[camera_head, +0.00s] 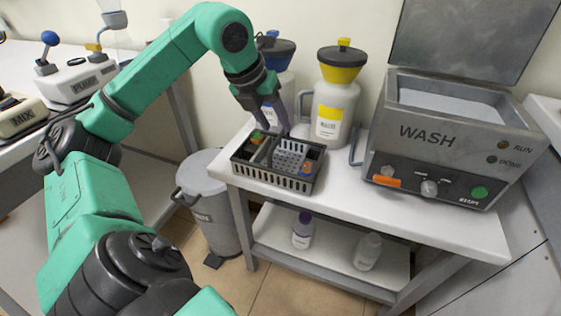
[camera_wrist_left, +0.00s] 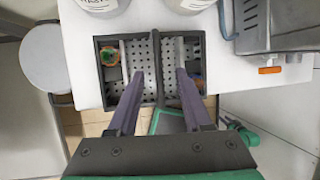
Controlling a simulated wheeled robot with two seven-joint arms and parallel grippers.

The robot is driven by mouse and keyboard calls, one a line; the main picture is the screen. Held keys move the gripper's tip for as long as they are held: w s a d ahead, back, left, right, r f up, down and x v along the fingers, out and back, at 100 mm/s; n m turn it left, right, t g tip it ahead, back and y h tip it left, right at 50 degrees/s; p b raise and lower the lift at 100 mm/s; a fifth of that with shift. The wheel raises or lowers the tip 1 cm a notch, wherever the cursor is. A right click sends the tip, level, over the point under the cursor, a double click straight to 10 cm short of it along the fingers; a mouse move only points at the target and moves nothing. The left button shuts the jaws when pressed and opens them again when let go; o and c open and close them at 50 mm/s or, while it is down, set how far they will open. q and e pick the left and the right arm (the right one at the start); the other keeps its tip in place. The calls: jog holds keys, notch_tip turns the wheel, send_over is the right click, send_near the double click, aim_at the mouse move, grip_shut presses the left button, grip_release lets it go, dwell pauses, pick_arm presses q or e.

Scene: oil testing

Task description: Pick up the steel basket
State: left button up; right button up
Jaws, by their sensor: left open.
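A grey perforated steel basket (camera_head: 291,156) sits inside a dark slotted caddy (camera_head: 262,176) on the white bench. In the left wrist view the basket's perforated floor (camera_wrist_left: 143,57) shows in the middle of the caddy, with a dark bar (camera_wrist_left: 158,66) running over it. My left gripper (camera_head: 270,122) is above the caddy, pointing down. Its two fingers (camera_wrist_left: 159,72) are apart, one on each side of the bar, with nothing between them gripped. I cannot tell the exact height of the fingertips over the basket. My right gripper is not in view.
Small bottles with coloured caps (camera_wrist_left: 110,55) stand in the caddy's side compartments. A yellow-topped waste container (camera_head: 337,100) and a dark-topped one (camera_head: 277,55) stand close behind. The wash machine (camera_head: 440,140) is to the right with its lid raised. A grey bin (camera_head: 208,205) stands left of the bench.

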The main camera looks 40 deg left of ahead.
aim_at(281, 133)
pick_arm(q)
jog(key=x, duration=0.6)
jog(key=shift+w+a, duration=0.1)
jog(key=shift+a, duration=0.1)
jog(key=shift+r, duration=0.1)
grip_shut()
